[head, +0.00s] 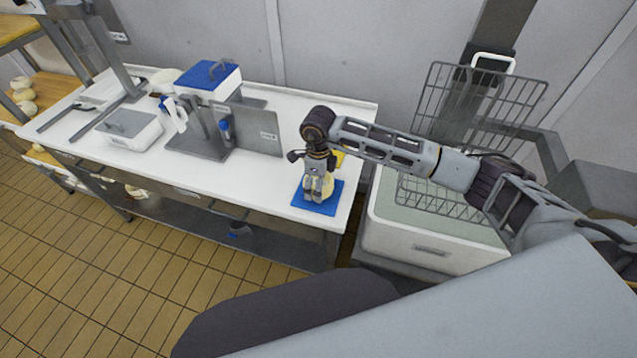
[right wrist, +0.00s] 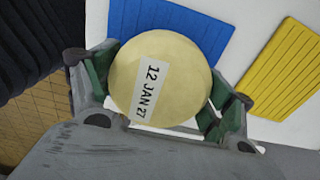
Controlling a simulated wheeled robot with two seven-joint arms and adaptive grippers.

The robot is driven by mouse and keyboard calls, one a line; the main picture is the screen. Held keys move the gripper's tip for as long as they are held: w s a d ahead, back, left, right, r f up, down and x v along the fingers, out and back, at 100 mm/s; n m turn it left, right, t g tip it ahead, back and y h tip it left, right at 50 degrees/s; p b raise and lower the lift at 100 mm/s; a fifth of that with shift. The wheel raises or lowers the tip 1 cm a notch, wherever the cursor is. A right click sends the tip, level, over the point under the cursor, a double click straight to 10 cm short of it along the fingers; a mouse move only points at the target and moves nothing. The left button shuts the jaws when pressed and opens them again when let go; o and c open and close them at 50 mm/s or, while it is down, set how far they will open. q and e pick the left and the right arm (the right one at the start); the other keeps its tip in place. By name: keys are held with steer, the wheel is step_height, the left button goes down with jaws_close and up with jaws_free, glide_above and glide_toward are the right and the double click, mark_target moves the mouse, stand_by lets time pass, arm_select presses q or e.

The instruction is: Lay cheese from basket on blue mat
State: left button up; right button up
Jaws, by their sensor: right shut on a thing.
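A round pale yellow cheese (right wrist: 185,75) with a white "12 JAN 27" label sits between the green-padded fingers of my right gripper (right wrist: 160,95). In the head view the right gripper (head: 316,190) points down with the cheese (head: 328,187) at the blue mat (head: 304,201), near the right end of the white table. The right wrist view also shows the blue mat (right wrist: 170,22), partly covered by the cheese. I cannot tell whether the cheese touches the mat. The wire basket (head: 440,105) stands at the right and looks empty. My left gripper is out of view.
A yellow mat (right wrist: 285,70) lies beside the blue one, mostly hidden behind my arm in the head view. A grey upright panel (head: 258,135) and a blue-lidded white box (head: 208,80) stand farther left on the white table (head: 265,180). Its front strip is mostly clear.

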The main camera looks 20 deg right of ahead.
steer(key=shift+f+b, duration=0.55)
steer(key=shift+f, duration=0.05)
stand_by(0.9)
steer(key=o, duration=1.3)
steer(key=shift+c, duration=0.2)
steer(key=shift+r, duration=0.1)
steer(key=shift+r+p, duration=1.6)
steer(key=shift+r, duration=1.8)
